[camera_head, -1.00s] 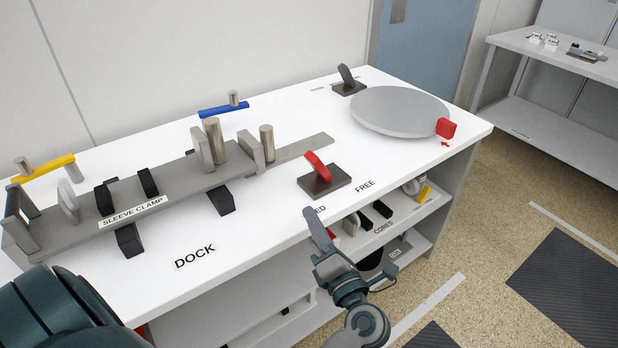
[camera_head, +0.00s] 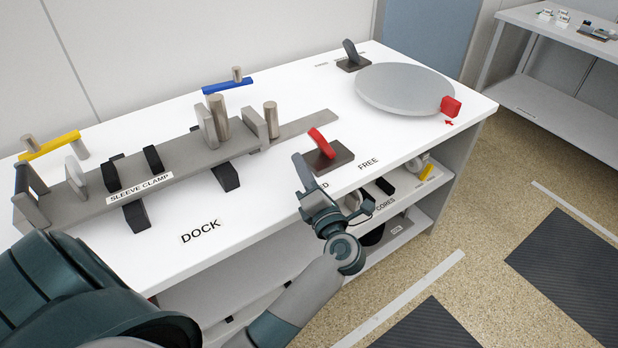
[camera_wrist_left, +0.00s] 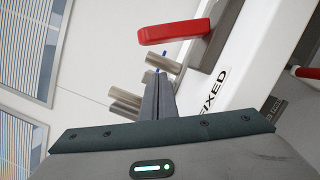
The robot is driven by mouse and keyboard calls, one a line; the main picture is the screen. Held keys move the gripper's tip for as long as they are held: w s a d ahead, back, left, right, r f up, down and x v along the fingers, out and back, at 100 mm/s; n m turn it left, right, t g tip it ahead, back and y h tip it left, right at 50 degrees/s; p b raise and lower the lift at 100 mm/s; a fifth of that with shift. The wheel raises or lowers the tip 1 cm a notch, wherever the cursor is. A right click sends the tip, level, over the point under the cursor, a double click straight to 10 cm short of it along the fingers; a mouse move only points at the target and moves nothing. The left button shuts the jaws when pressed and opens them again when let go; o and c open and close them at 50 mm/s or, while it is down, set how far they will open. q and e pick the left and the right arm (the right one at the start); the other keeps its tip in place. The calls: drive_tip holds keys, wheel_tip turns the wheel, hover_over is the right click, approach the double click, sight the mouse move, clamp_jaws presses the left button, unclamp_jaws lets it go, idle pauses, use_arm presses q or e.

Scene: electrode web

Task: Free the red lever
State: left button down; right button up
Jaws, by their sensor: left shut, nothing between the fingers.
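The red lever (camera_head: 322,142) stands tilted on a dark square base (camera_head: 330,158) near the front edge of the white table. The label FREE (camera_head: 368,163) is to its right, and a label at its left is partly covered by my gripper. My left gripper (camera_head: 300,162) is shut and empty, just left of the lever and apart from it. In the left wrist view the red lever (camera_wrist_left: 175,32) is above my shut fingertips (camera_wrist_left: 158,80), beside the word FIXED (camera_wrist_left: 213,90). My right gripper is not in view.
A grey rail fixture with the SLEEVE CLAMP label (camera_head: 140,188) runs along the table left of the lever. A grey disc (camera_head: 405,88) with a red block (camera_head: 450,106) lies at right. A second dark lever (camera_head: 351,52) stands at the back. Shelves are below the table.

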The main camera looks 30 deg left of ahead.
sight(321, 143)
use_arm(q)
drive_tip(key=shift+w+d+r+p, duration=0.25)
drive_tip(key=shift+w+r, duration=0.3)
drive_tip(key=shift+w, duration=0.35)
drive_tip(key=shift+w+d+r+p, duration=0.1)
drive_tip(key=shift+w+d+r, duration=0.1)
drive_tip(key=shift+w+r, duration=0.5)
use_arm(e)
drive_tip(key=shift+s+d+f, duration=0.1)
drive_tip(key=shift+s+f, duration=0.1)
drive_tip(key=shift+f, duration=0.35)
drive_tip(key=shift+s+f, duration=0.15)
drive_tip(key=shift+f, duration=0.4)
use_arm(q)
drive_tip(key=shift+w+f, duration=0.15)
drive_tip(key=shift+f, duration=0.05)
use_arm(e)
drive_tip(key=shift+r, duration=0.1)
